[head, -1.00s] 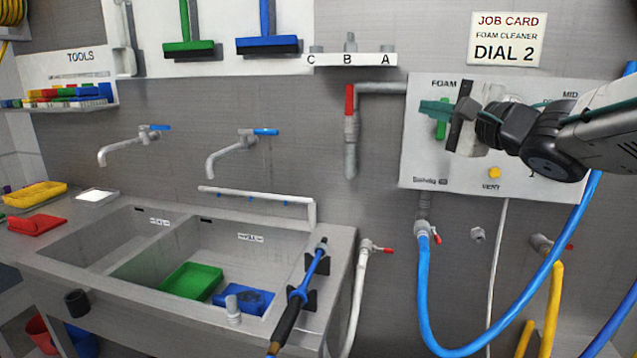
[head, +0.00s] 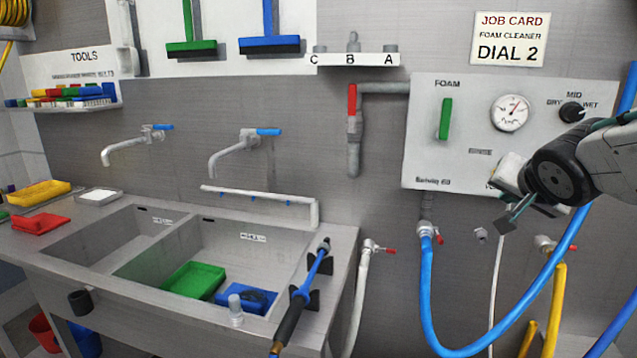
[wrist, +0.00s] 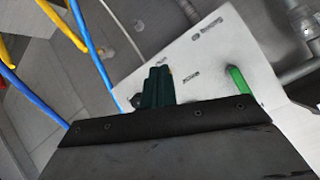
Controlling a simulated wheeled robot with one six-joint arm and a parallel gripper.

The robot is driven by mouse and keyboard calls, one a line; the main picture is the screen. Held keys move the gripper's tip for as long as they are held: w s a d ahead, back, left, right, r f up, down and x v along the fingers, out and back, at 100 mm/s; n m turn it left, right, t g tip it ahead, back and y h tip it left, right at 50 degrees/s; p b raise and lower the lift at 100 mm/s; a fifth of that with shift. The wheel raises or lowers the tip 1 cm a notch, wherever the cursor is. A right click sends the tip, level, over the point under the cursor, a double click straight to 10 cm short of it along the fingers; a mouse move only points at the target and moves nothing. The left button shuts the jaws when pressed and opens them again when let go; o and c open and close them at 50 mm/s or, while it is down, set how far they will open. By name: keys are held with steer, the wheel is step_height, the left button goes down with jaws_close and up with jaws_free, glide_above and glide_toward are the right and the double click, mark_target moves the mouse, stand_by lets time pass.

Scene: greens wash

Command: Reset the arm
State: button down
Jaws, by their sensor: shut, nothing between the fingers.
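My gripper (head: 514,207) is in front of the lower right part of the white foam panel (head: 455,125) in the head view. Its fingers point down and to the left, apart from the green handle. In the wrist view the dark green fingers (wrist: 157,87) are together with nothing between them. The green FOAM handle (head: 445,119) stands upright on the panel and also shows in the wrist view (wrist: 238,79). My wrist hides the panel's lower right part.
A blue hose (head: 425,290) loops below the panel, with a yellow hose (head: 555,300) beside it. The sink (head: 215,245) with a blue-and-black lance (head: 303,295) on its edge is at left. The wall between sink and panel is partly clear.

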steer(key=s+a+f+n+g+y, duration=0.1)
steer(key=s+a+f+n+g, duration=0.1)
steer(key=s, duration=0.6)
steer(key=s+a+f+n+g+y, duration=0.1)
steer(key=s+a+f+n+g, duration=0.2)
steer(key=s, duration=0.6)
steer(key=s+a+f+n+g+y, duration=0.1)
steer(key=s+a+f+n+g, duration=0.1)
steer(key=s, duration=0.6)
step_height(320, 180, down, 3)
steer(key=n+g, duration=0.1)
steer(key=g, duration=0.1)
steer(key=shift+s+a+g, duration=0.25)
steer(key=shift+s+g, duration=0.15)
